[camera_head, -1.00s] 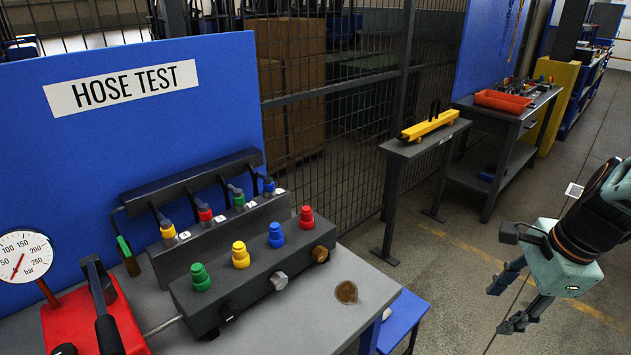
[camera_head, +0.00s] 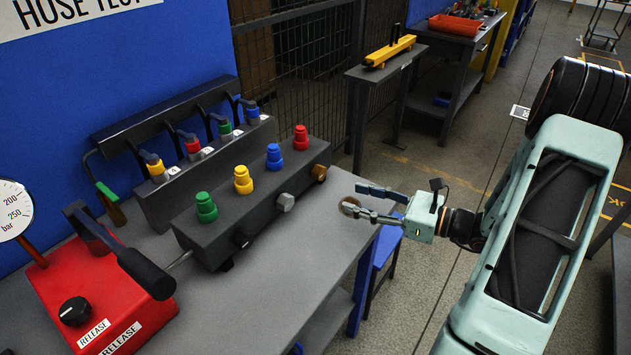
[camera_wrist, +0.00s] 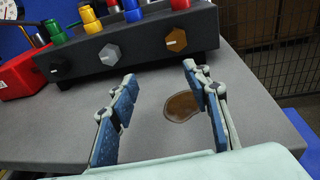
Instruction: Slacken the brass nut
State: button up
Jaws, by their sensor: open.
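The brass nut (camera_head: 319,173) is a hex piece on the right part of the front face of a dark manifold block (camera_head: 262,200). In the wrist view the brass nut (camera_wrist: 176,40) sits beyond my fingertips, a little right of centre. My gripper (camera_head: 353,199) is open and empty, above the right end of the grey table. It points toward the block and does not touch the nut. In the wrist view the two blue-padded fingers of my gripper (camera_wrist: 160,76) stand apart. A silver hex nut (camera_head: 285,202) and a black one (camera_head: 242,238) sit left of it.
Green, yellow, blue and red caps (camera_head: 301,138) top the block. A brown patch (camera_wrist: 181,106) lies on the table below my fingers. A red hand pump (camera_head: 105,300) with a black lever stands at left. Bare tabletop (camera_head: 290,262) lies in front of the block.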

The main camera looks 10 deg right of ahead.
aim_at(323, 174)
jog(key=shift+w+d+r+m+t, duration=0.2)
jog(key=shift+w+d+m+t, duration=0.3)
jog(key=shift+w+m+t, duration=0.45)
jog(key=shift+a+r+n+t, duration=0.1)
jog(key=shift+n+t, duration=0.15)
jog(key=x, duration=1)
jog(key=shift+w+a, duration=0.1)
jog(key=shift+w, duration=0.15)
jog(key=c, duration=1.2)
jog(key=shift+o, duration=0.2)
